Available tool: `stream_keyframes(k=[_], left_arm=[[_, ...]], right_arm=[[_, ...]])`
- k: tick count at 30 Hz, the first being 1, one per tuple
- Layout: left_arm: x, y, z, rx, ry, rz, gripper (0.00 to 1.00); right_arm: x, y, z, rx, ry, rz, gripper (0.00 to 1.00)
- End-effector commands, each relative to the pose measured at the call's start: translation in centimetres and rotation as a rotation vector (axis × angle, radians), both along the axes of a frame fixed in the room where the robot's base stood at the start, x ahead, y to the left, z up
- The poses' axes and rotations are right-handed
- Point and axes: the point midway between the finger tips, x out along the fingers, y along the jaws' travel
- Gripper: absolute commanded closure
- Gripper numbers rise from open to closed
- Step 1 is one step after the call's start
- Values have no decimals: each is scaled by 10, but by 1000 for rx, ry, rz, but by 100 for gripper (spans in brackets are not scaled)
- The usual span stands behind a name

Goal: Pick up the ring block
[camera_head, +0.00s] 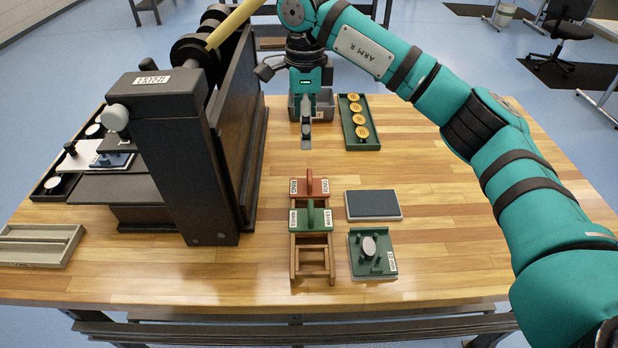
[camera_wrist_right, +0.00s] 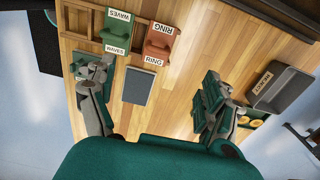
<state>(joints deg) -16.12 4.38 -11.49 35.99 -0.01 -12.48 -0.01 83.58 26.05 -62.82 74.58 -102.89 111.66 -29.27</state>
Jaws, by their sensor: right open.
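The ring block is a red block (camera_head: 309,187) with a raised handle and white RING labels. It sits at the back of a wooden rack (camera_head: 312,262), right behind the green WAVES block (camera_head: 311,217). In the right wrist view, the ring block (camera_wrist_right: 159,42) is near the top middle, beside the WAVES block (camera_wrist_right: 115,30). My right gripper (camera_head: 306,138) points down over the table, beyond the ring block and apart from it. In the wrist view its fingers (camera_wrist_right: 152,86) are spread wide with nothing between them. My left gripper is out of view.
A dark press (camera_head: 190,165) stands close on the left. A dark grey pad (camera_head: 373,204) and a green fixture with a white disc (camera_head: 360,270) lie right of the rack. A grey bin (camera_head: 325,103) and a green tray of gold discs (camera_head: 372,138) are behind.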

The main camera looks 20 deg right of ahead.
Motion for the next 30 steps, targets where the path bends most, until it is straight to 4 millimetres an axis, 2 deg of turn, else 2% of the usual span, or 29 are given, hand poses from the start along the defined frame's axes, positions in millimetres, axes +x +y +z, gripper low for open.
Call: stream_keyframes(k=[6,10,15,22,27,30], left_arm=[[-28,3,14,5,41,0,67],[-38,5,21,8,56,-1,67],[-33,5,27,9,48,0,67],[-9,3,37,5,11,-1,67],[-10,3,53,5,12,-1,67],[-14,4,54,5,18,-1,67]], right_arm=[[-1,-1,-46,0,5,0,15],[-2,0,-73,2,6,0,15],[-1,-1,-99,1,3,0,15],[-1,-3,-114,0,4,-1,15],[0,-9,-139,1,6,-1,15],[1,-8,-152,1,4,1,15]])
